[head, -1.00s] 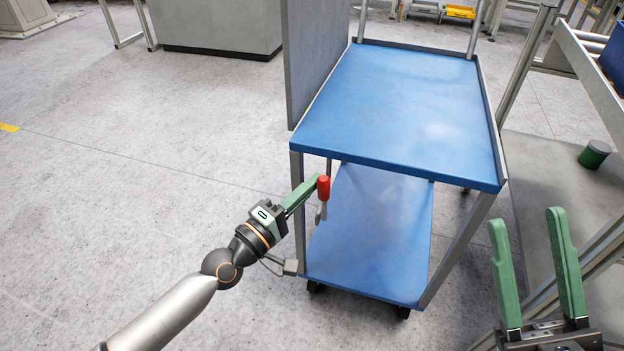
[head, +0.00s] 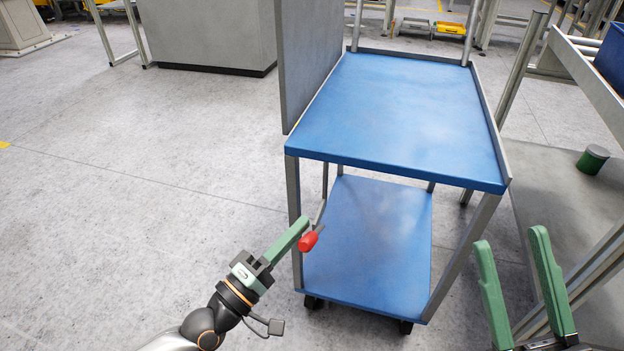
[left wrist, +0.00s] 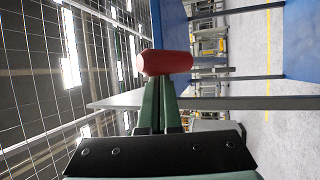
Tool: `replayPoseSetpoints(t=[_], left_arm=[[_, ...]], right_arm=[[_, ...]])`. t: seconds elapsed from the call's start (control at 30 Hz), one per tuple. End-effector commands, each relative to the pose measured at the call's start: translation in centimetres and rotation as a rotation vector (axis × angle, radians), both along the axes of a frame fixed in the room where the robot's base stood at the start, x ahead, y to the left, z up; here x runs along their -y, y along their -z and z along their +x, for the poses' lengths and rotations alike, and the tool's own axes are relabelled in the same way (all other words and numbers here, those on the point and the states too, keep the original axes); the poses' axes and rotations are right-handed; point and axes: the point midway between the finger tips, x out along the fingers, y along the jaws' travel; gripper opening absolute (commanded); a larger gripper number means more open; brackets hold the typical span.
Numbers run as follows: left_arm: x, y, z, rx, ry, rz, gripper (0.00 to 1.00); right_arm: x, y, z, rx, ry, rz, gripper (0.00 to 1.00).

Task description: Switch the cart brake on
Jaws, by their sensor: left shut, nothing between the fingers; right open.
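The blue two-shelf cart (head: 415,115) stands in the middle of the head view. Its brake lever has a red handle (head: 308,241) at the near left corner post, on a thin grey rod. The handle now tilts down toward me. My left gripper (head: 303,224) is shut and empty, with its fingertips right at the red handle; I cannot tell whether they touch. In the left wrist view the red handle (left wrist: 166,63) lies across just beyond the closed green fingertips. My right gripper (head: 510,250) is open and empty at the lower right, away from the cart.
A grey panel (head: 312,60) rises along the cart's left side. A metal frame with rails (head: 590,75) and a dark green cylinder (head: 592,159) are on the right. The floor left of the cart is clear.

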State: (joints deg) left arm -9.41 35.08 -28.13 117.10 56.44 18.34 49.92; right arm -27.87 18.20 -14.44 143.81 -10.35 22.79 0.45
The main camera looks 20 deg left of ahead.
Motion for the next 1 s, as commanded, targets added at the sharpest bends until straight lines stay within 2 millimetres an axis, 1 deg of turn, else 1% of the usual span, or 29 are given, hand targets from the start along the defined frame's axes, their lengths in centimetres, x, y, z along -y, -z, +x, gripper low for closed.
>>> replayPoseSetpoints(t=[0.1,0.4,1.0], left_arm=[[-0.1,0.7,-0.5,-0.001,0.0,0.0,0.0],[0.0,1.5,-1.1,-0.001,0.0,0.002,0.0],[0.1,2.1,-1.3,-0.014,0.005,0.005,0.0]], right_arm=[[0.0,0.2,0.0,0.0,0.002,0.001,0.5],[0.0,0.3,0.0,0.001,0.004,0.002,0.5],[0.0,0.4,0.0,0.001,0.004,0.002,0.5]])
